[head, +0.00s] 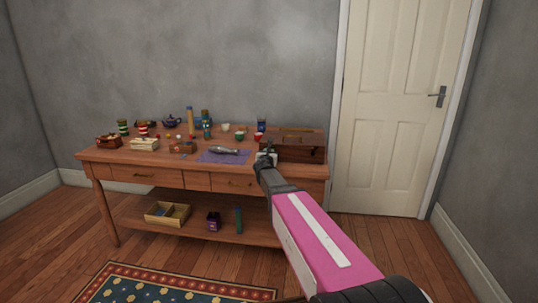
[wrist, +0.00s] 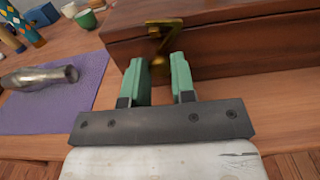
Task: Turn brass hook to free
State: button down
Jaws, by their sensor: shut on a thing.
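The brass hook (wrist: 160,35) is on the front of a brown wooden box (wrist: 230,45), near the box's left end in the wrist view. My gripper (wrist: 159,62) has green fingers and reaches up to the hook. The hook is too small to make out there.
A purple cloth (wrist: 70,90) with a grey metal object (wrist: 40,77) lies left of my gripper. A green cup (wrist: 86,19) stands beyond it. Several small pots and boxes crowd the table (head: 118,157). A closed white door (head: 395,110) is at the right.

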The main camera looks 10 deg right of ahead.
jog(key=m, duration=1.2)
jog(key=shift+m, duration=0.3)
dwell(0.5)
jog(key=c, duration=1)
grip_release()
jog(key=shift+o, duration=0.2)
jog(key=shift+s, duration=0.1)
jog(key=v, duration=1)
jog(key=shift+s, duration=0.35)
